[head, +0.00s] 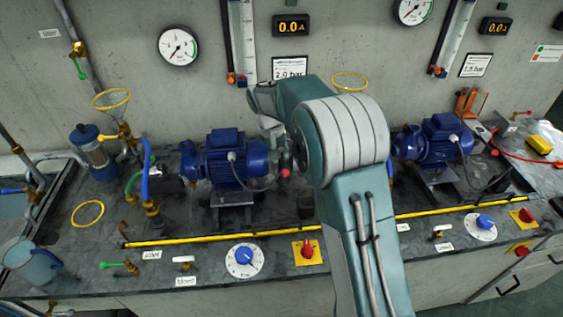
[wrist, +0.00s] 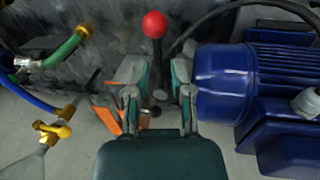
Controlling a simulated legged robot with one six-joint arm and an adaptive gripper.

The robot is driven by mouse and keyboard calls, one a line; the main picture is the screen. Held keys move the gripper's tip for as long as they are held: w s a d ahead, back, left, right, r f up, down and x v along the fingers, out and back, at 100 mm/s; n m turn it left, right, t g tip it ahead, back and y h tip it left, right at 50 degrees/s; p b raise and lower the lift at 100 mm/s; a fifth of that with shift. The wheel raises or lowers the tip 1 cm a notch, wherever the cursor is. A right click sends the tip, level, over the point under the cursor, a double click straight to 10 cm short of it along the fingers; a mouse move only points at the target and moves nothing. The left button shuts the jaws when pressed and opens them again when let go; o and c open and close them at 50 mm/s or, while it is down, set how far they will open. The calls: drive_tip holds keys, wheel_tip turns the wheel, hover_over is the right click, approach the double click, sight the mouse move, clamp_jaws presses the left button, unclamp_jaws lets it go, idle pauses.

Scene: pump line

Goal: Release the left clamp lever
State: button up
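A lever with a round red knob (wrist: 155,25) and a dark shaft stands at the upper middle of the wrist view. My gripper (wrist: 155,78) is open there, with one finger on each side of the shaft and gaps visible between. The red knob lies beyond the fingertips. I cannot tell whether either finger touches the shaft. In the head view the red knob (head: 285,173) shows just left of my arm, at the right end of the left blue pump (head: 224,160). My arm hides the fingers and most of the lever there.
The blue pump motor (wrist: 225,85) is close to the right finger in the wrist view. An orange part (wrist: 108,119) lies left of the fingers. A yellow rail (head: 215,236), a blue dial (head: 244,258) and a red switch (head: 307,251) line the bench front.

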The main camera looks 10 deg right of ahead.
wheel_tip(320, 180, up, 9)
drive_tip(key=a, duration=0.2)
drive_tip(key=shift+f, duration=0.2)
drive_tip(key=s+d+r+t, duration=0.1)
drive_tip(key=s+d+r, duration=0.15)
drive_tip(key=s, duration=0.25)
drive_tip(key=s+d+r+t+y, duration=0.1)
drive_tip(key=s+d+r, duration=0.1)
drive_tip(key=s+r, duration=0.3)
drive_tip(key=s+d+r, duration=0.2)
drive_tip(key=s+r, duration=0.1)
drive_tip(key=s, duration=0.3)
drive_tip(key=s+d+f+t, duration=0.1)
drive_tip(key=s+f, duration=0.1)
drive_tip(key=s, duration=0.7)
drive_tip(key=s+d+f+t+y, duration=0.1)
drive_tip(key=s+d+f+t, duration=0.1)
drive_tip(key=s, duration=0.6)
drive_tip(key=shift+s+d+t, duration=0.15)
drive_tip(key=shift+s+t, duration=0.15)
drive_tip(key=shift+s, duration=0.05)
